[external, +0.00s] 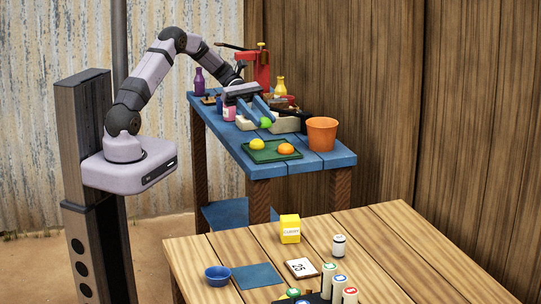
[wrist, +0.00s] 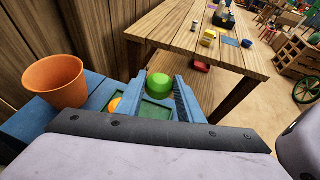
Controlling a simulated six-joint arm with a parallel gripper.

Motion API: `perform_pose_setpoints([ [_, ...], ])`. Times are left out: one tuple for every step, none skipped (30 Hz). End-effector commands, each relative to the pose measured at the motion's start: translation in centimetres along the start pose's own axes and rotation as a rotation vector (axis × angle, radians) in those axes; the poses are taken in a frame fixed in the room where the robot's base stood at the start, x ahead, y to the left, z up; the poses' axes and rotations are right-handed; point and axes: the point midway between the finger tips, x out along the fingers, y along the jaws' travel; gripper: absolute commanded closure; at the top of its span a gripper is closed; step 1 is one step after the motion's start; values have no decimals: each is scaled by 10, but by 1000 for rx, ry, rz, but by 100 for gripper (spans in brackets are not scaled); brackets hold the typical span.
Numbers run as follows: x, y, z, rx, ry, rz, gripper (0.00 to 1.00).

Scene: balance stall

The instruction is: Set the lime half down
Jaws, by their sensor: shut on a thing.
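The green lime half (external: 265,122) is held between the two blue fingers of my gripper (external: 262,117), above the far side of the green tray (external: 268,156). In the wrist view, the lime half (wrist: 158,82) sits between the fingertips of my gripper (wrist: 160,88). The tray lies on the blue table and holds a yellow lemon half (external: 257,144) and an orange half (external: 286,149). The wrist view shows part of the tray (wrist: 152,113) beneath the fingers, with the orange half (wrist: 115,104) at left; the lemon half is hidden there.
An orange bucket (external: 321,134) stands right of the tray on the blue table (external: 318,161). Bottles, including a purple one (external: 199,81), and a red press (external: 262,70) stand behind. A wooden table (external: 385,240) with a yellow box (external: 290,229) is in front.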

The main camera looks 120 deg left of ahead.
Motion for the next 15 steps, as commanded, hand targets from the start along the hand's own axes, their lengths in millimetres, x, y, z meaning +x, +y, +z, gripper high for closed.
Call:
perform_pose_setpoints([
  [1,0,0,1,0,-1,87],
  [2,0,0,1,0,-3,87],
  [4,0,0,3,0,-7,87],
  [7,0,-1,5,0,-12,87],
  [10,-1,-1,8,0,-19,87],
  [16,-1,-1,12,0,-30,87],
  [22,-2,-2,17,0,-40,87],
  [28,-2,-2,22,0,-52,87],
  [39,-4,-2,30,0,-72,87],
  [48,-5,-1,38,0,-90,87],
  [57,-6,0,46,0,-109,87],
  [72,-9,2,59,0,-139,87],
  [83,-12,4,69,0,-163,87],
  [95,-14,6,80,0,-189,87],
  [112,-19,9,96,0,-225,87],
])
